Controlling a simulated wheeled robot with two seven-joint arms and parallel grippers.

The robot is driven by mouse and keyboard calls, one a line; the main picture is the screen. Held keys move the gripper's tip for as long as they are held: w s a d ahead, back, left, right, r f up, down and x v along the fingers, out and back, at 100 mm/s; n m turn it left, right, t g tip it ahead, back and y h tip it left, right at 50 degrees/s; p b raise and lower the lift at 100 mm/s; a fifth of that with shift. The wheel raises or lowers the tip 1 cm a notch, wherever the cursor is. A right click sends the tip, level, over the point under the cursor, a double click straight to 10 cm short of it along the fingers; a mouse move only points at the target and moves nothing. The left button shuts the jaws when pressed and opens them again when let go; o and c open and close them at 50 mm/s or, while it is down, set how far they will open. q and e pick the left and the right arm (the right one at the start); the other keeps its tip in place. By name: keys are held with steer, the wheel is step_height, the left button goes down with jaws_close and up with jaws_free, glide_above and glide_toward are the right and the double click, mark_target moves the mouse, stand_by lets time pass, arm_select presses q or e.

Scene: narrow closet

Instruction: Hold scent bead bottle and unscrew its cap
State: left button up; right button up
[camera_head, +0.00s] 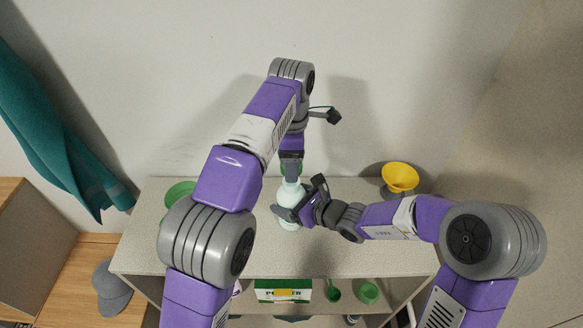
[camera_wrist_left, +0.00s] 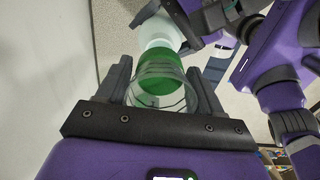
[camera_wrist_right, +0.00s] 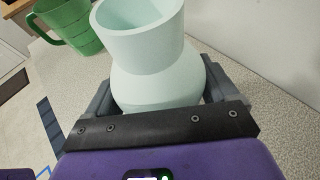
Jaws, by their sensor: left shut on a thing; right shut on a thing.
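The scent bead bottle (camera_head: 289,191) is pale mint and stands upright over the counter; whether its base touches is unclear. My right gripper (camera_head: 297,210) is shut on its body from the right. In the right wrist view the bottle (camera_wrist_right: 155,65) shows an open mouth at the top. The cap (camera_wrist_left: 160,84), green and clear, is in my left gripper (camera_wrist_left: 162,75), which is shut on it. In the head view my left gripper (camera_head: 291,163) reaches down from above, with the cap's green part just above the bottle's mouth. The cap looks off the bottle; the gap is hard to judge.
A green mug (camera_wrist_right: 66,24) stands at the counter's left, partly behind my left arm in the head view. A yellow funnel-like bowl (camera_head: 400,177) stands at the right. A powder box (camera_head: 283,290), green scoop (camera_head: 333,290) and green cup (camera_head: 368,291) are on the shelf below.

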steer(key=o, duration=1.9)
steer(key=shift+f, duration=0.1)
steer(key=shift+c, duration=0.2)
steer(key=shift+d, duration=0.1)
